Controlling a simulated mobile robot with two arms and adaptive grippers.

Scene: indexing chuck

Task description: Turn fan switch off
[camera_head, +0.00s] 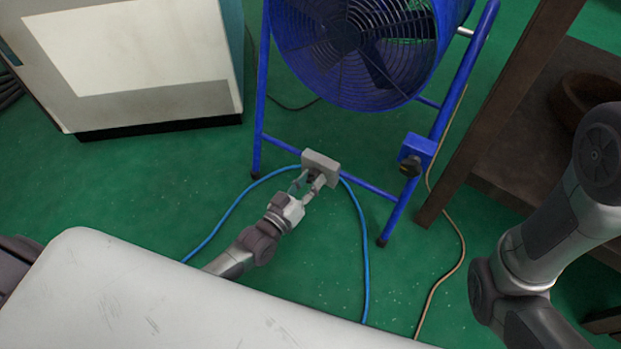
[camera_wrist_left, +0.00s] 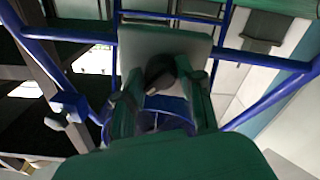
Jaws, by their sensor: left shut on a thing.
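The blue drum fan (camera_head: 345,35) stands on a blue tube frame on the green floor. A grey switch box (camera_head: 321,160) sits on the frame's lower crossbar. My left gripper (camera_head: 311,184) is at the front of this box. In the left wrist view the box's grey face (camera_wrist_left: 165,42) fills the upper middle. A dark switch knob (camera_wrist_left: 160,72) on it lies between the fingers of my left gripper (camera_wrist_left: 160,90), which is shut on it. The fingers partly hide the knob, and its setting cannot be read. My right gripper is out of view.
A blue box with a black knob (camera_head: 411,166) is on the frame's right leg. Blue cables (camera_head: 225,212) and a tan cable (camera_head: 459,255) run over the floor. A white cabinet (camera_head: 140,60) stands left, a brown shelf (camera_head: 490,130) right.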

